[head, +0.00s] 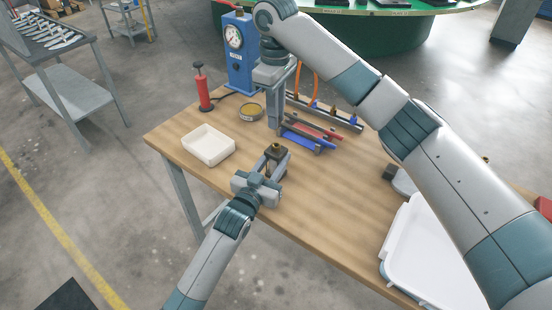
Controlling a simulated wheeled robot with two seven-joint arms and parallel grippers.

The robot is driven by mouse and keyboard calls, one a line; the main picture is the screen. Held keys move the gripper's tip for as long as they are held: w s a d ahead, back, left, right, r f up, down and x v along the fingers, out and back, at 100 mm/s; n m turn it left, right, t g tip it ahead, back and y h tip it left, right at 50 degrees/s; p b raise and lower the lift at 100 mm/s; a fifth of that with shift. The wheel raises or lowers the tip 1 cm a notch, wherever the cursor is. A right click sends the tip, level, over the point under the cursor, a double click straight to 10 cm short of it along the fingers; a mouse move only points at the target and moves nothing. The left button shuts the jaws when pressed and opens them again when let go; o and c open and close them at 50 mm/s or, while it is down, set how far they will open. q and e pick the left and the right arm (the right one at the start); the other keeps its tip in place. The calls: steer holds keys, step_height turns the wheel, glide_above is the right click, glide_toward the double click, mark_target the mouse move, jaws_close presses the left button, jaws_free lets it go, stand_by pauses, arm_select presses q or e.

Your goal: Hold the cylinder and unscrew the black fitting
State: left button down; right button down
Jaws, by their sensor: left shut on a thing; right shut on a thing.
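My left gripper (275,156) reaches in from the bottom and is shut on a small upright piece, which I take for the cylinder. A dark, brass-topped end (275,149) shows between its fingertips, above the table's near half. My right gripper (275,126) hangs fingers down from the arm arching over the table, just beyond the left gripper in the picture. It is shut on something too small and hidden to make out. I cannot tell whether the black fitting is in it. In the picture a small gap separates the two grippers' tips.
Red and blue tools (312,138) lie right of the grippers. A white tray (425,250) stands at right.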

steer(key=shift+r, duration=2.1)
arm_select(q)
steer(key=c, duration=1.2)
jaws_free()
steer(key=shift+s, duration=0.1)
steer(key=v, duration=1.2)
